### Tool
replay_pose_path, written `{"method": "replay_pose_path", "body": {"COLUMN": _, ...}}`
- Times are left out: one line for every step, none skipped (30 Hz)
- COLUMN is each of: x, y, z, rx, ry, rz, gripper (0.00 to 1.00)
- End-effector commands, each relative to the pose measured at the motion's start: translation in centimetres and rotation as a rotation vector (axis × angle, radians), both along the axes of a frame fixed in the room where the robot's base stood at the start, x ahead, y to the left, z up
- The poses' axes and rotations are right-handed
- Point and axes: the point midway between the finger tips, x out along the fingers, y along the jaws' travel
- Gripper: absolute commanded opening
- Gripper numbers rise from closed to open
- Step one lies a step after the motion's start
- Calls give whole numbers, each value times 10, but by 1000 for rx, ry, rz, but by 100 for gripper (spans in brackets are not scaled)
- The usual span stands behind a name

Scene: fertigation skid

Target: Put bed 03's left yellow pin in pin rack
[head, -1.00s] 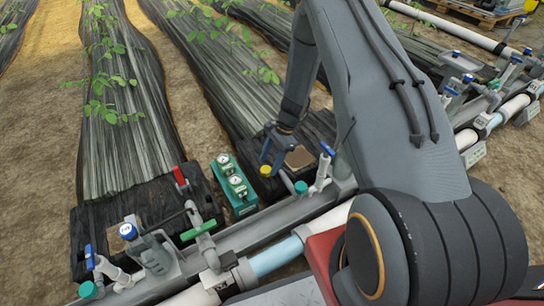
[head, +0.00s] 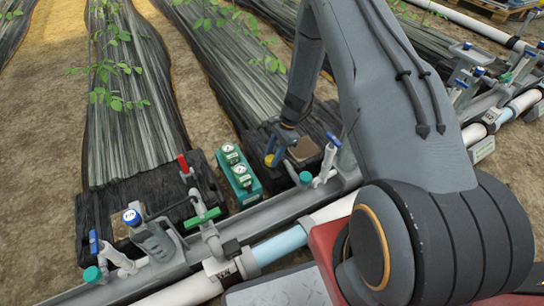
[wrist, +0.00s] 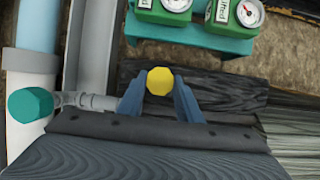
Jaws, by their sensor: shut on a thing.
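The yellow pin (head: 269,160) shows as a bright round head at my gripper's tips in the head view. In the wrist view the yellow pin (wrist: 160,80) is between the two blue fingers. My gripper (head: 274,156) is shut on it, low over the dark board at the near end of a bed. My gripper (wrist: 159,98) also shows in the wrist view. The pin's lower part is hidden, so I cannot tell whether it is still seated. I cannot make out a pin rack or the bed number.
A green gauge box (head: 238,175) stands left of the gripper. A teal cap (head: 305,178) and a blue-handled valve (head: 331,150) are close on the right. A grey rail and white pipe (head: 335,208) run across in front.

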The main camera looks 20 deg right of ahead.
Motion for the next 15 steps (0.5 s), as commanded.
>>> {"method": "replay_pose_path", "body": {"x": 0, "y": 0, "z": 4, "rx": 0, "ry": -1, "rz": 1, "gripper": 11}}
{"method": "replay_pose_path", "body": {"x": 0, "y": 0, "z": 6, "rx": 0, "ry": -1, "rz": 1, "gripper": 11}}
{"method": "replay_pose_path", "body": {"x": 0, "y": 0, "z": 9, "rx": 0, "ry": -1, "rz": 1, "gripper": 11}}
{"method": "replay_pose_path", "body": {"x": 0, "y": 0, "z": 11, "rx": 0, "ry": -1, "rz": 1, "gripper": 11}}
{"method": "replay_pose_path", "body": {"x": 0, "y": 0, "z": 13, "rx": 0, "ry": -1, "rz": 1, "gripper": 11}}
{"method": "replay_pose_path", "body": {"x": 0, "y": 0, "z": 16, "rx": 0, "ry": -1, "rz": 1, "gripper": 11}}
{"method": "replay_pose_path", "body": {"x": 0, "y": 0, "z": 17, "rx": 0, "ry": -1, "rz": 1, "gripper": 11}}
{"method": "replay_pose_path", "body": {"x": 0, "y": 0, "z": 19, "rx": -1, "ry": -1, "rz": 1, "gripper": 11}}
{"method": "replay_pose_path", "body": {"x": 0, "y": 0, "z": 22, "rx": -1, "ry": -2, "rz": 1, "gripper": 11}}
{"method": "replay_pose_path", "body": {"x": 0, "y": 0, "z": 24, "rx": -1, "ry": -2, "rz": 1, "gripper": 11}}
{"method": "replay_pose_path", "body": {"x": 0, "y": 0, "z": 26, "rx": -1, "ry": -2, "rz": 1, "gripper": 11}}
{"method": "replay_pose_path", "body": {"x": 0, "y": 0, "z": 28, "rx": -1, "ry": -2, "rz": 1, "gripper": 11}}
{"method": "replay_pose_path", "body": {"x": 0, "y": 0, "z": 30, "rx": -1, "ry": -2, "rz": 1, "gripper": 11}}
{"method": "replay_pose_path", "body": {"x": 0, "y": 0, "z": 32, "rx": -1, "ry": -2, "rz": 1, "gripper": 11}}
{"method": "replay_pose_path", "body": {"x": 0, "y": 0, "z": 35, "rx": -1, "ry": -2, "rz": 1, "gripper": 11}}
